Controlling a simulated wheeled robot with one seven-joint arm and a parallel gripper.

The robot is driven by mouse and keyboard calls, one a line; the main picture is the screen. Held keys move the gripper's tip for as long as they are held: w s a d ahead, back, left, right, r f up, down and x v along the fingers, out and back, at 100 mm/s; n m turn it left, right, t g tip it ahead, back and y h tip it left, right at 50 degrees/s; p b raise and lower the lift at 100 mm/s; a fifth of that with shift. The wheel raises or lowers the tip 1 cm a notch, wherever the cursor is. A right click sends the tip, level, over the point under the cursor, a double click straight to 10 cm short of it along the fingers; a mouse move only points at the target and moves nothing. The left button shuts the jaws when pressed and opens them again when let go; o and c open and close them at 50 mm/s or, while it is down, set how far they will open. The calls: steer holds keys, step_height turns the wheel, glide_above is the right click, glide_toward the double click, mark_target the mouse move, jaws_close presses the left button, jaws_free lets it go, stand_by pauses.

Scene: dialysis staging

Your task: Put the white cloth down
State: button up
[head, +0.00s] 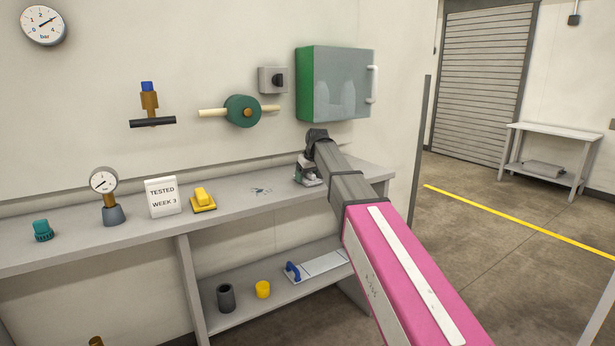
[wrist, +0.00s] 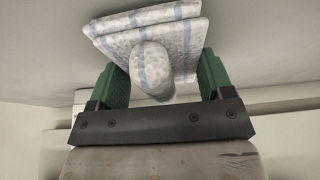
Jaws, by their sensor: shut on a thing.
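The white cloth (wrist: 150,45) fills the space between my fingers in the wrist view. It is folded in layers, with pale blue stripes and a rounded bulge toward the palm. My gripper (wrist: 162,76) has green fingers and is shut on the cloth. In the head view my gripper (head: 307,172) is at the right part of the grey bench top (head: 235,196), below the green cabinet. My arm partly hides it there, and I cannot tell whether the cloth touches the bench.
On the bench stand a yellow block (head: 203,197), a "TESTED WEEK 3" sign (head: 163,197), a gauge (head: 104,182) and small metal bits (head: 262,190). A green cabinet (head: 335,84) hangs above. The lower shelf (head: 245,300) holds a dark cup, a yellow cup and a blue-handled tool.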

steer(key=o, duration=0.9)
steer(key=v, duration=1.2)
steer(key=shift+r, duration=0.15)
